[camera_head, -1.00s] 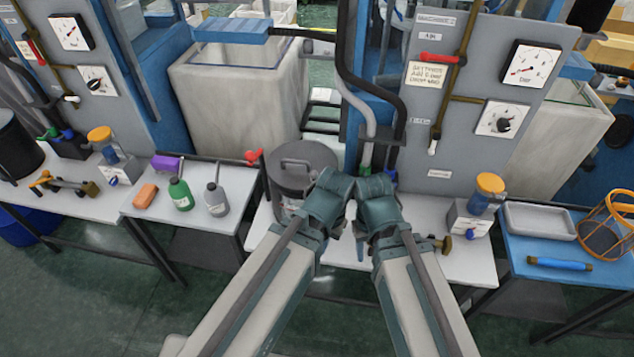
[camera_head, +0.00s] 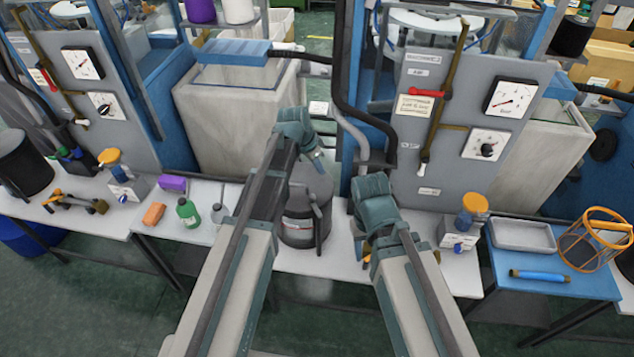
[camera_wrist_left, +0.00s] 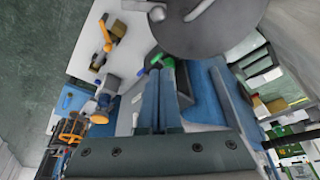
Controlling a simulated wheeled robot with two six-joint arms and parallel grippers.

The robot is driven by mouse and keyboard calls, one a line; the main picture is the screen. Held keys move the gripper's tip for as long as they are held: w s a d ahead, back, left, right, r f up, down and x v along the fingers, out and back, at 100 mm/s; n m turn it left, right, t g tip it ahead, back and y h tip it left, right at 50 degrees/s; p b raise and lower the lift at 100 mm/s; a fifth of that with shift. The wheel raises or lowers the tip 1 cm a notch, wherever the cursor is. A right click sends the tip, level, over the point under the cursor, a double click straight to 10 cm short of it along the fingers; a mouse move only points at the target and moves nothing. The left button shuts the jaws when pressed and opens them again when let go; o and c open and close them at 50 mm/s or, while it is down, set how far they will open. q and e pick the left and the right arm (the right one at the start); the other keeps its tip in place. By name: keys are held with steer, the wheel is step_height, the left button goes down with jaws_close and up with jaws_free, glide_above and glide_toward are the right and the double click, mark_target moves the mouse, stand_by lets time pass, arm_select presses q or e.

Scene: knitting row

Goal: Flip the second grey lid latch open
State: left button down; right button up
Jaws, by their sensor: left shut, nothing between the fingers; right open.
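A dark grey pot (camera_head: 298,232) with a pale label stands on the white bench between my arms. Its round grey lid (camera_wrist_left: 210,32) fills the top of the left wrist view, with a light grey bar across it. A grey bar also hangs at the pot's front right in the head view; I cannot tell whether it is the latch. My left gripper (camera_head: 318,162) is above and behind the pot, shut and empty; its fingers (camera_wrist_left: 160,92) appear apart from the lid. My right gripper (camera_head: 364,256) is open, low right of the pot, mostly hidden by its arm.
The grey panel (camera_head: 455,130) with gauges and a red valve handle (camera_head: 426,93) stands behind, beside black and grey hoses (camera_head: 345,85). A green bottle (camera_head: 187,212) is on the left bench. A grey tray (camera_head: 522,235) and orange basket (camera_head: 597,240) are right.

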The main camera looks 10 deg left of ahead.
arm_select(q)
steer(key=shift+w, duration=0.1)
stand_by(0.3)
steer(key=b, duration=1)
glide_above(315, 204)
steer(key=w+d, duration=0.3)
steer(key=w, duration=0.2)
step_height(315, 204, down, 9)
steer(key=shift+f, duration=0.2)
steer(key=shift+s+f, duration=0.15)
steer(key=shift+f, duration=0.2)
steer(key=s+a, duration=0.2)
steer(key=shift+s+a, duration=0.35)
steer(key=shift+w, duration=0.1)
